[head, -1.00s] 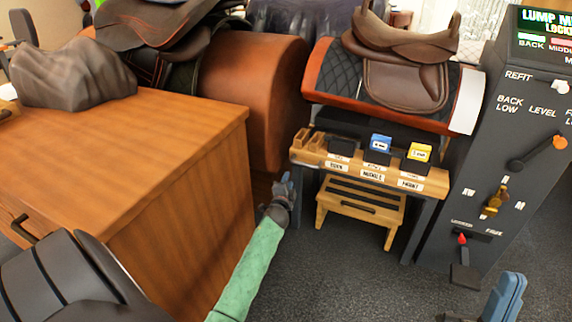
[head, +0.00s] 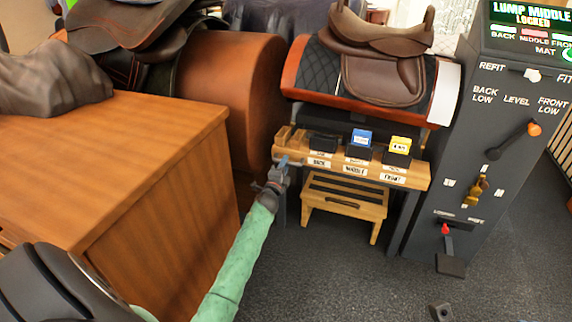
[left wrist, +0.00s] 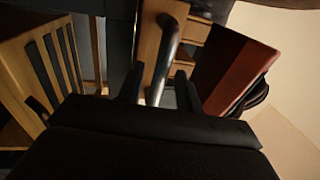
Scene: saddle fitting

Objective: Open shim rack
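The shim rack (head: 350,168) is a wooden shelf on dark legs with BACK, MIDDLE and FRONT labels. A blue shim block (head: 361,138) and a yellow shim block (head: 400,144) stand in dark holders on it; the BACK holder (head: 322,144) shows no coloured block. My left gripper (head: 278,172) is at the rack's left end. In the left wrist view, a dark curved bar (left wrist: 166,50) runs between my open left fingers (left wrist: 158,92), with gaps visible beside it. Whether it touches a finger is unclear. My right gripper is out of view.
A slatted wooden step (head: 343,200) is under the rack. A wooden cabinet (head: 120,170) stands close to my left arm. A saddle (head: 385,55) rests on a stand behind the rack. A dark control panel (head: 495,150) with levers reads LUMP MIDDLE LOCKED.

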